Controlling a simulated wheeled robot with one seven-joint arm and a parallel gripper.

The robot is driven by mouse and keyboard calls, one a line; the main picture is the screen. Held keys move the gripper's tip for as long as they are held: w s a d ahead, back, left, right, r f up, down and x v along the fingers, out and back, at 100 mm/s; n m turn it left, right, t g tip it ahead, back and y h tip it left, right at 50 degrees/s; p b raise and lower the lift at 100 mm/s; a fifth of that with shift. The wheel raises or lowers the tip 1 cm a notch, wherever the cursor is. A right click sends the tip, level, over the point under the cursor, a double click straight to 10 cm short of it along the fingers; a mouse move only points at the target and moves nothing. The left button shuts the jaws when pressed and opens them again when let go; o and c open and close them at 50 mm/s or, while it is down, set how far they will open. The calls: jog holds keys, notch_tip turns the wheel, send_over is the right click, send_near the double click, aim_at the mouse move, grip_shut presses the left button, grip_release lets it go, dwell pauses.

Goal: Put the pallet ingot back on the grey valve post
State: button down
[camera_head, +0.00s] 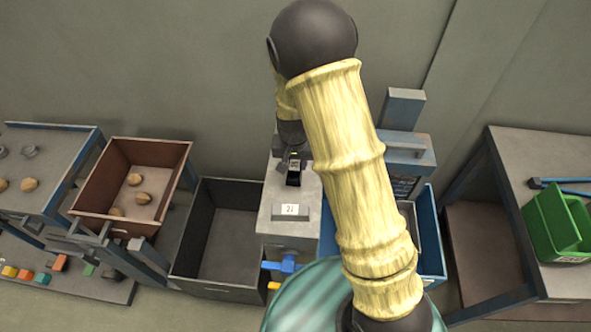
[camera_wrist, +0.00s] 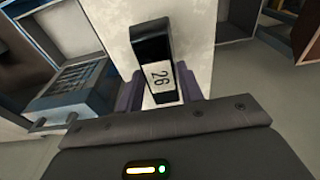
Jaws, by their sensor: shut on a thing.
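The pallet ingot is a dark bar with a white label reading 26; it lies between my gripper's purple fingers in the wrist view (camera_wrist: 152,42). My gripper (camera_wrist: 160,90) is shut on it. In the head view, my gripper (camera_head: 293,160) points down over the back of the grey valve post (camera_head: 268,215), and the ingot's dark end (camera_head: 293,179) shows just below it. The post's pale surface (camera_wrist: 192,40) is behind the ingot in the wrist view. I cannot tell whether the ingot touches the post.
A labelled grey block (camera_head: 290,212) sits on the post's front part, with a blue valve handle (camera_head: 280,265) below. An open dark bin (camera_head: 212,287) stands left, and a brown crate (camera_head: 98,225) beyond it. A blue bin (camera_head: 433,235) and a table with a green bin (camera_head: 553,228) are right.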

aim_at(296, 167)
jog(key=shift+s+f, duration=0.1)
notch_tip(296, 167, down, 4)
jog(key=shift+d+r+p, duration=0.1)
jog(key=shift+p, duration=0.25)
jog(key=c, duration=0.9)
grip_release()
